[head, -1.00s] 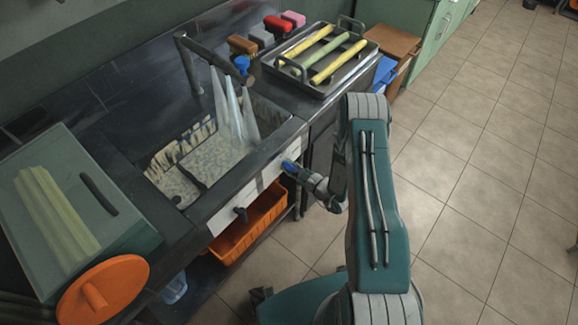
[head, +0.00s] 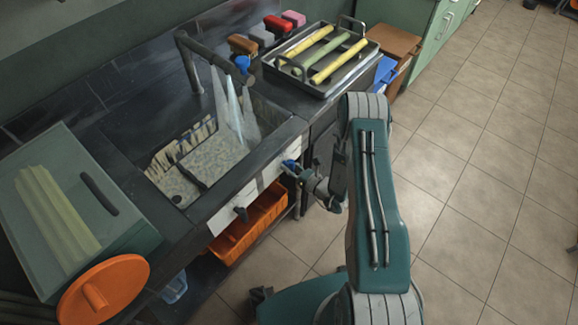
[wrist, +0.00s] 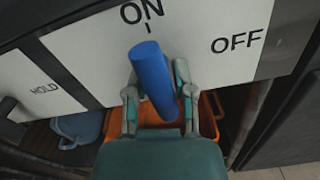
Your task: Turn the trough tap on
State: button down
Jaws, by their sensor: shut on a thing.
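The blue tap handle (wrist: 152,75) is on a white panel marked ON and OFF in the wrist view. Its far end lies just under the ON mark, and OFF is to the right. My gripper (wrist: 157,88) is shut on the handle, one finger on each side. In the head view the blue handle (head: 290,165) is at the right end of the trough's front panel, with my gripper (head: 300,172) at it. Water streams from the dark spout (head: 241,66) into the trough (head: 127,170).
An orange bin (head: 262,222) sits under the trough front. A HOLD label (wrist: 45,88) and a dark knob (head: 241,213) are left of the handle. A tray of canes (head: 287,82) stands at the back right.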

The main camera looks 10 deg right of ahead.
dwell(0.4)
jog(key=shift+c, duration=2.3)
grip_release()
jog(key=shift+s, duration=0.1)
jog(key=v, duration=1.2)
jog(key=shift+c, duration=0.3)
